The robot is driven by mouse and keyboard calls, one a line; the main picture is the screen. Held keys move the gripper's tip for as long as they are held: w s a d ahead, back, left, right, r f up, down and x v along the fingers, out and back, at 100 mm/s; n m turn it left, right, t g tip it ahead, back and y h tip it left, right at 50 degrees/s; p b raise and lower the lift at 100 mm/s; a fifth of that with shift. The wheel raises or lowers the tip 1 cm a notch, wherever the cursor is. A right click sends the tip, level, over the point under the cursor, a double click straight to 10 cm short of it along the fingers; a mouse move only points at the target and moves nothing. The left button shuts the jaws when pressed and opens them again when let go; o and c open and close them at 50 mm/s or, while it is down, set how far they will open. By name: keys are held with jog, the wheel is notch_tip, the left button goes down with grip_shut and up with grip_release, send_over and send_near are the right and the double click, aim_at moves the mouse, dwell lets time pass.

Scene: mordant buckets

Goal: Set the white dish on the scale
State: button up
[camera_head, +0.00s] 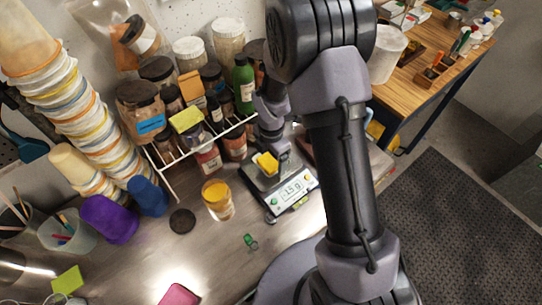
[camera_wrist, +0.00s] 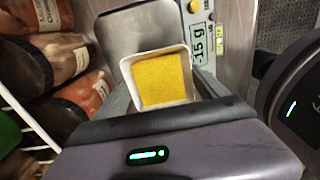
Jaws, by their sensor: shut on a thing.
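The white dish (camera_wrist: 187,93) is a small square weighing boat filled with yellow powder. In the head view the dish (camera_head: 266,164) is at the scale's plate, below my gripper (camera_head: 275,153). My gripper (camera_wrist: 163,88) is shut on the dish, with a finger at either side of it in the wrist view. The scale (camera_head: 291,193) has a lit display on its near side. Its grey metal plate (camera_wrist: 130,32) shows behind and left of the dish. The display (camera_wrist: 200,43) appears to read -15 g. I cannot tell whether the dish touches the plate.
A white wire rack (camera_head: 176,181) with jars stands left of the scale. An amber-filled cup (camera_head: 217,200) and a dark lid (camera_head: 182,221) are on the metal bench nearer. Stacked buckets (camera_head: 75,110) stand at left. A wooden table (camera_head: 425,60) is at upper right.

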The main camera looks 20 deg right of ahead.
aim_at(271, 157)
jog(key=shift+w+d+f, duration=0.1)
jog(key=shift+w+d, duration=0.1)
jog(key=shift+w, duration=0.4)
jog(key=shift+w+d, duration=0.2)
jog(key=shift+w, duration=0.4)
jog(key=shift+w+f, duration=0.15)
jog(key=shift+f, duration=1.65)
jog(key=shift+b, duration=0.3)
jog(key=shift+f, duration=0.2)
jog(key=o, duration=1.1)
jog(key=shift+r, duration=0.1)
